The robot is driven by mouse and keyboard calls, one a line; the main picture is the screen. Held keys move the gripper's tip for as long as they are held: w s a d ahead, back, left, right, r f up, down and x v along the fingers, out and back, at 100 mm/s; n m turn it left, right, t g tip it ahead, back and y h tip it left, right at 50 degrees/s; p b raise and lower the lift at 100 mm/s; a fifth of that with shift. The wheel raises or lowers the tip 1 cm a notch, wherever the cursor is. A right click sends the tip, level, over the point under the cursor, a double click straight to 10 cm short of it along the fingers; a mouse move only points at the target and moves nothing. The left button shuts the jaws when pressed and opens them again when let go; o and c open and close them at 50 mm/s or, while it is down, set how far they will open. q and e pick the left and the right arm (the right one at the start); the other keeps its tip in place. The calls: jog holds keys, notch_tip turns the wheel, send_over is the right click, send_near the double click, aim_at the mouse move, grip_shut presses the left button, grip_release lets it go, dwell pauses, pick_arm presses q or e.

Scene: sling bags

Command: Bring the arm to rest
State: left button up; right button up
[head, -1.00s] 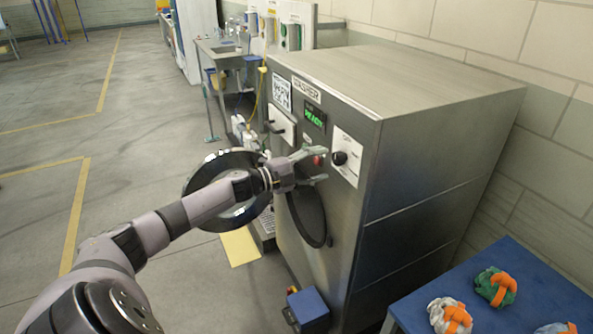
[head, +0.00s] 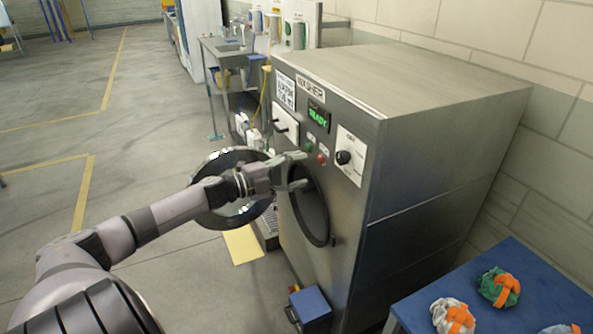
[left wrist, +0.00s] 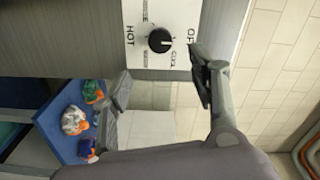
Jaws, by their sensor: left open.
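My left gripper (head: 297,171) is open and empty in front of the washer's front panel, a little below and left of the dial. Its two fingers also show spread apart in the left wrist view (left wrist: 160,92). The washer (head: 450,90) is a grey metal machine with a green READY display (head: 318,117). Its round door (head: 208,215) stands open to the left, behind my left arm. The black dial (head: 344,157) sits on a white plate; it also shows in the left wrist view (left wrist: 160,40). My right gripper is not in view.
A blue table (head: 415,305) at the lower right holds several sling bags, such as a green and orange one (head: 499,287) and a white and orange one (head: 452,316). A blue box (head: 310,304) stands by the washer's foot. A sink bench (head: 222,48) is behind. Open floor lies left.

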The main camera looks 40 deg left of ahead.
pick_arm(q)
jog(key=shift+f, duration=0.1)
